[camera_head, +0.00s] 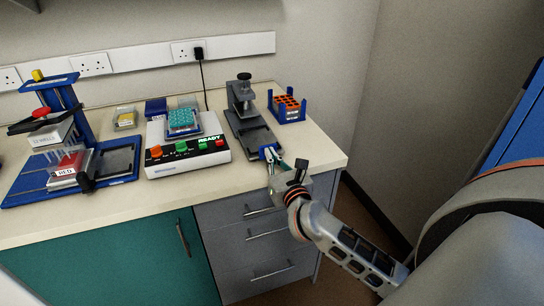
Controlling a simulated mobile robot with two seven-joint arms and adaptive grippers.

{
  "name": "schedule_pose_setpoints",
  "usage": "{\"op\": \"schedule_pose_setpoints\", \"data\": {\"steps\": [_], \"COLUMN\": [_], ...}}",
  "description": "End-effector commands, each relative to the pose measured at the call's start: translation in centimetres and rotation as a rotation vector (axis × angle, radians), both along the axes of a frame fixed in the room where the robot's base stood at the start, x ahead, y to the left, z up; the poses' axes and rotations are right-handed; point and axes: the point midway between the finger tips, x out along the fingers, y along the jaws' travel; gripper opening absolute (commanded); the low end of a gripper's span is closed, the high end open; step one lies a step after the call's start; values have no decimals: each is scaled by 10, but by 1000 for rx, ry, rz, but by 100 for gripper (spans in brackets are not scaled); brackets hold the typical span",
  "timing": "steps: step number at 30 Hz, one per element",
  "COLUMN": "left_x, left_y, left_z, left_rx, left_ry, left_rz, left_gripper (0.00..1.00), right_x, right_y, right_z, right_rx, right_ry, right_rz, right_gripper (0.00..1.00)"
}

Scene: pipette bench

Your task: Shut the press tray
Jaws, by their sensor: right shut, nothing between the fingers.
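A dark grey press (242,95) with a black knob on top stands near the back right of the bench. Its flat grey tray (259,139) sticks out at the front, toward the bench's front edge, and looks empty. A blue piece (265,152) shows at the tray's front end. My right gripper (274,156) is shut and empty, with its fingertips at this blue piece. I cannot tell whether they touch it, and the fingers hide part of it. My left gripper is not in view.
A blue rack (288,108) with orange-topped tubes stands right of the press. A white READY device (187,157) with coloured buttons stands to its left. A blue-framed stand (68,100) is at far left. Bare bench (318,150) lies right of my gripper.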

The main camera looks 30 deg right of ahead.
Motion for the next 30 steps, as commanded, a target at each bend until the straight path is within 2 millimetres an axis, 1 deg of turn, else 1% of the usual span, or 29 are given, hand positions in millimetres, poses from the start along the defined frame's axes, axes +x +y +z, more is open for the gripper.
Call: {"op": "schedule_pose_setpoints", "data": {"steps": [7, 9, 12, 16, 26, 30], "left_x": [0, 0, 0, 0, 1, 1], "left_y": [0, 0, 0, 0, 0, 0], "left_z": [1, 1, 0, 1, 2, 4], "left_rx": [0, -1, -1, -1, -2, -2], "left_ry": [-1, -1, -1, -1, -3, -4], "left_rz": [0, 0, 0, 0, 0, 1], "left_gripper": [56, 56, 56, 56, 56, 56], "right_x": [45, 56, 66, 70, 70, 69], "right_y": [-11, -13, -16, -17, -17, -13], "right_z": [2, 2, 1, 1, 1, 1], "right_rx": [-2, -2, 0, 0, 0, 1], "right_ry": [-3, -3, -2, -1, -1, 0], "right_rz": [-1, -1, -1, 0, 0, 1], "right_gripper": [0, 0, 0, 0, 0, 0]}}
